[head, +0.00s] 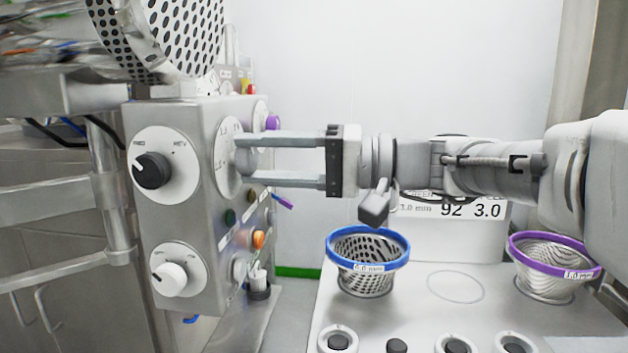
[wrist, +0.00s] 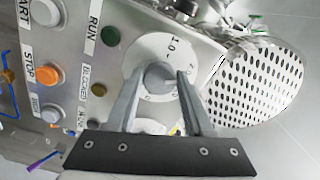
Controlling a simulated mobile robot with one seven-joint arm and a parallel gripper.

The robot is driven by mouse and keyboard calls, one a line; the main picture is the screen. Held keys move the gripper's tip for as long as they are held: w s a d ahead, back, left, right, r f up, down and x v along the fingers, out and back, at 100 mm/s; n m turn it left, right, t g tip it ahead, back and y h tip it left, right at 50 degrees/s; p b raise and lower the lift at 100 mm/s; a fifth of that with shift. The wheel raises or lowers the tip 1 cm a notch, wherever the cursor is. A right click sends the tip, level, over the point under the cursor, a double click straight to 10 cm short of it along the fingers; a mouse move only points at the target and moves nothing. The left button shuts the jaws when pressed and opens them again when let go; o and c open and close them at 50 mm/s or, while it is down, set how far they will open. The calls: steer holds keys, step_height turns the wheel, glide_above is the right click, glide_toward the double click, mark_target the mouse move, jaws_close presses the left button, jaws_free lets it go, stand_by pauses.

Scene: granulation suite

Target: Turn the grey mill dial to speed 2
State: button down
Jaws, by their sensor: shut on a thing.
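The grey mill dial (wrist: 158,74) is a round knob on a white scale disc (wrist: 146,47), on the side face of the steel control box (head: 185,118). My gripper (head: 241,160) reaches in from the right, and its two fingers are shut on the dial from either side. In the wrist view the fingers stand left and right of the knob and cover part of the disc. A "1.0" mark shows at the disc's upper right. The dial's pointer and most other marks are hidden or too small, so I cannot tell its setting.
A black knob (head: 151,170) and a white knob (head: 169,279) sit on the box's front face. Green (wrist: 110,37) and orange (wrist: 50,76) buttons lie close to the dial. A perforated drum (head: 165,35) hangs above. A blue-rimmed sieve (head: 368,249) stands below my arm.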

steer(key=shift+n, duration=0.3)
steer(key=shift+c, duration=1.4)
jaws_free()
steer(key=s+d+p, duration=0.1)
steer(key=d+p, duration=0.1)
steer(key=d, duration=1.5)
steer(key=shift+s+d, duration=0.2)
